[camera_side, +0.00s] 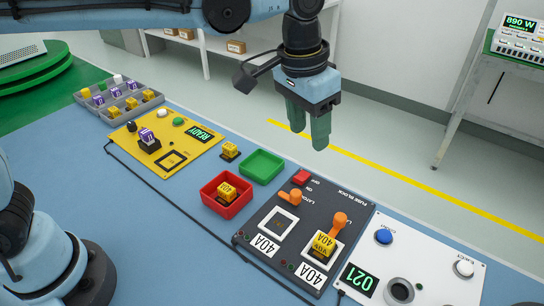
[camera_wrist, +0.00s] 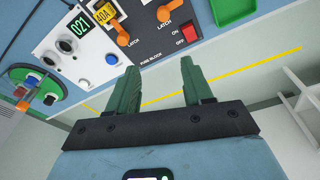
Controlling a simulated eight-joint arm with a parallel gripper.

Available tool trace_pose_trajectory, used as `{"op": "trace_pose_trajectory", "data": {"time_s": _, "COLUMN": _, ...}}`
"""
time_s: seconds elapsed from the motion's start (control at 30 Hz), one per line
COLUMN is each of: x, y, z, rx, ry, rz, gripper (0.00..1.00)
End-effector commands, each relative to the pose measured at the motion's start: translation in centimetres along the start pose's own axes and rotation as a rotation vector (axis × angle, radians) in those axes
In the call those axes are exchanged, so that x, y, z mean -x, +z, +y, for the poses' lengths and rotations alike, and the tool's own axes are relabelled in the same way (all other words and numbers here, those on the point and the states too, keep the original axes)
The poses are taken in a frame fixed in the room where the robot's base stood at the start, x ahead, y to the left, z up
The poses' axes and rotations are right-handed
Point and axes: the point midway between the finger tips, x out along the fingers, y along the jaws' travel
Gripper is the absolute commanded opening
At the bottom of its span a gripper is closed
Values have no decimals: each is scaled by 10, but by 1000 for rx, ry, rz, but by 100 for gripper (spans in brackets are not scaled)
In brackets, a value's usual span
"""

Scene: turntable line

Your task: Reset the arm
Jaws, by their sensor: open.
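My gripper (camera_side: 308,139) hangs in the air above and behind the fuse block (camera_side: 262,221), fingers pointing down. Its two green fingers are apart with nothing between them, as the wrist view shows (camera_wrist: 160,68). The fuse block is a dark panel with two sockets. Its left socket (camera_side: 280,222) is empty, and a yellow 40A fuse (camera_side: 324,244) sits in the right one. Orange latches (camera_side: 290,197) and a red switch (camera_side: 301,177) are on it; the switch also shows in the wrist view (camera_wrist: 189,34). The gripper touches nothing.
A red tray (camera_side: 213,206) holds a yellow fuse; a green tray (camera_side: 262,167) is empty. A yellow panel (camera_side: 190,152) reads READY and holds a purple-topped fuse. A grey rack (camera_side: 118,110) holds several fuses. A white panel (camera_side: 440,272) reads 021. Space around the gripper is clear.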

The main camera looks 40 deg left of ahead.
Motion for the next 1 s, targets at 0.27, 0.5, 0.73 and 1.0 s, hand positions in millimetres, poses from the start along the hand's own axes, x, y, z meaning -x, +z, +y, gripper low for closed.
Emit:
{"op": "trace_pose_trajectory", "data": {"time_s": 0.27, "x": 17, "y": 52, "z": -76, "rx": 118, "ry": -20, "rz": 161, "gripper": 51}}
{"op": "trace_pose_trajectory", "data": {"time_s": 0.5, "x": 13, "y": 108, "z": -124, "rx": 208, "ry": -64, "rz": 299, "gripper": 51}}
{"op": "trace_pose_trajectory", "data": {"time_s": 0.73, "x": -4, "y": 156, "z": -155, "rx": 280, "ry": -121, "rz": 414, "gripper": 51}}
{"op": "trace_pose_trajectory", "data": {"time_s": 1.0, "x": -17, "y": 178, "z": -167, "rx": 312, "ry": -155, "rz": 470, "gripper": 51}}
